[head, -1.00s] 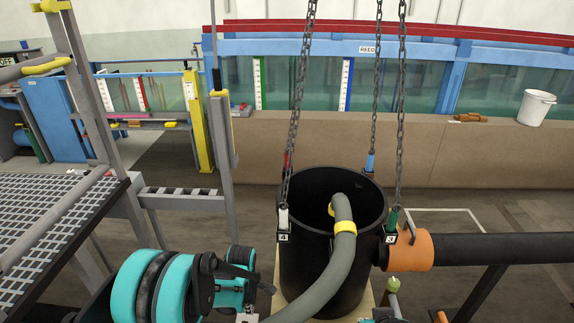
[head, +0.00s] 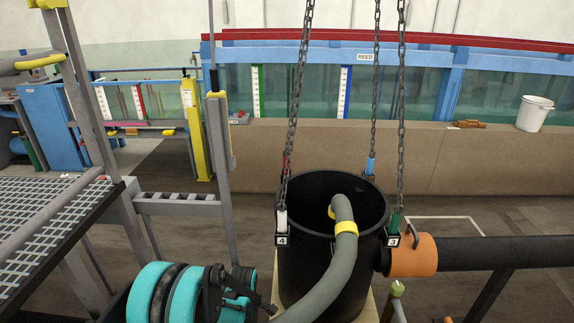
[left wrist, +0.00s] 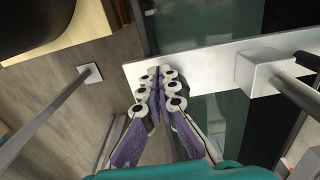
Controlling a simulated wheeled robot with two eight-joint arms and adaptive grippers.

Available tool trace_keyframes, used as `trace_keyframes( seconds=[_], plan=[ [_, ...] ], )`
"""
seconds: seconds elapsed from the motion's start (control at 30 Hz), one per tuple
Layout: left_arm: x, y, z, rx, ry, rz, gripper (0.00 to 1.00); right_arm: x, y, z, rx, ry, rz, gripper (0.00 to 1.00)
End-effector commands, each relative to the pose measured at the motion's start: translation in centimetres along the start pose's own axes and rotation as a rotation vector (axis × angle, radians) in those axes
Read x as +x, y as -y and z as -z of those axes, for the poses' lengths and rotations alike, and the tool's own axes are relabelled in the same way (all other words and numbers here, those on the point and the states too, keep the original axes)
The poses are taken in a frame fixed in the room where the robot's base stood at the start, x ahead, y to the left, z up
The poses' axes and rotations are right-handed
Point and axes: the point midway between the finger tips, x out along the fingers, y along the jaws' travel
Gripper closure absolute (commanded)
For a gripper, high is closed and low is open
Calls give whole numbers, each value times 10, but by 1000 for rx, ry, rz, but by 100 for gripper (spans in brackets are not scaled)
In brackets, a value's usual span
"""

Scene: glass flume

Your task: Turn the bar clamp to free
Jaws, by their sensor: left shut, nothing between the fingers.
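In the left wrist view my left gripper (left wrist: 160,79) is shut, its fingertips together and empty. On the right part of this bar sit a pale block (left wrist: 258,78) and a round grey rod (left wrist: 297,92). I cannot tell whether this is the bar clamp. In the head view my teal left arm shows at the bottom, with its fingertips out of sight. My right gripper is not in view.
A black drum (head: 300,235) hangs on chains, with a grey hose (head: 335,270) over its rim. A black pipe with an orange collar (head: 412,256) extends right. A grated platform (head: 50,215) stands at left.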

Motion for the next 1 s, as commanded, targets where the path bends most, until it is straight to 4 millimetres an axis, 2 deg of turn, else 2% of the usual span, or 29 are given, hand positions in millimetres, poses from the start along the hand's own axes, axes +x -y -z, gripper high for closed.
trace_keyframes(
  seconds=[1.0],
  plan=[
    [0,7,0,0,-1,0,100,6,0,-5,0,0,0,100]
  ],
)
